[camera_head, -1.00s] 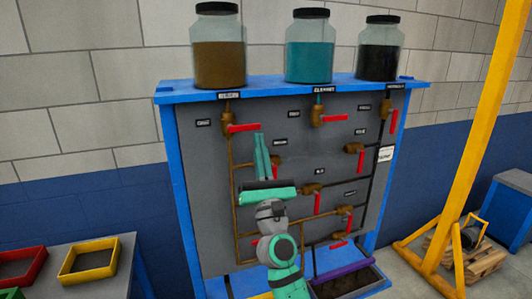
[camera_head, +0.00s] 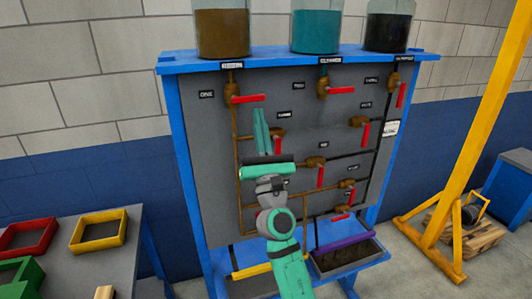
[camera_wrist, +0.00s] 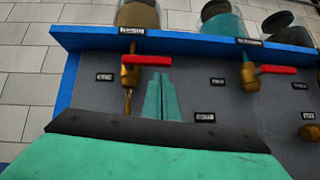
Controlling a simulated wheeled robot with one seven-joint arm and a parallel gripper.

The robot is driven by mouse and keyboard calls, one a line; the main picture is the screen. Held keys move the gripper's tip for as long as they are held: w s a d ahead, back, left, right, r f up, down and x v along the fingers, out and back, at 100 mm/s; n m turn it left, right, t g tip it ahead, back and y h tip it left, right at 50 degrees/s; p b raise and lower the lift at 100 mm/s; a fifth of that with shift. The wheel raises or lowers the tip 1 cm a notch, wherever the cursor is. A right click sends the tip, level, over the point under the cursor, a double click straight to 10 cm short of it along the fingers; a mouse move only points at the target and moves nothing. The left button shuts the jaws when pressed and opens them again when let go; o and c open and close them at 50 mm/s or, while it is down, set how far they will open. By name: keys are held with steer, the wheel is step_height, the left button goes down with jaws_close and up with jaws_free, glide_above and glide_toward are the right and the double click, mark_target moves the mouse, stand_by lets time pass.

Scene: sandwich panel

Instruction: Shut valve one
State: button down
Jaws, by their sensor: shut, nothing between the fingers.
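Valve one is a brass valve (camera_head: 232,91) at the upper left of the grey panel, beside a small label reading ONE (camera_head: 207,94). Its red handle (camera_head: 249,98) lies horizontal, pointing right, crosswise to the vertical pipe. In the wrist view the valve body (camera_wrist: 130,76) and red handle (camera_wrist: 147,60) show at upper left. My teal gripper (camera_head: 261,112) is shut and empty, fingers pointing up. Its fingertips are just below the handle's right end in the head view. In the wrist view the fingertips (camera_wrist: 161,77) also appear below that end; whether they touch it I cannot tell.
Several other red-handled valves sit on the panel, including one at the top middle (camera_head: 323,86). Jars, one with brown contents (camera_head: 222,36), stand on the blue shelf (camera_head: 285,58). Trays are at lower left, a yellow post (camera_head: 475,130) at right.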

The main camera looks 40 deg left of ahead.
steer(key=w+f+v, duration=0.1)
steer(key=v, duration=1)
steer(key=shift+f, duration=0.45)
steer(key=shift+a, duration=0.1)
steer(key=s+d+f+m+t+h, duration=0.3)
steer(key=d+f+m+h, duration=0.5)
steer(key=d+f+m, duration=0.45)
steer(key=s+d+f+m+t+h, duration=0.35)
steer(key=d+f+m+h, duration=0.5)
steer(key=f+m, duration=0.65)
steer(key=s+d+f+m+g+h, duration=0.3)
steer(key=s+d+f+m, duration=0.2)
steer(key=s+d+m, duration=0.4)
steer(key=s+d+f+m+g+h, duration=0.3)
steer(key=s+d+f+m, duration=0.2)
steer(key=s+d+m, duration=0.4)
steer(key=s+d, duration=0.2)
steer(key=s, duration=0.3)
steer(key=shift+s+f, duration=0.25)
steer(key=shift+s, duration=0.15)
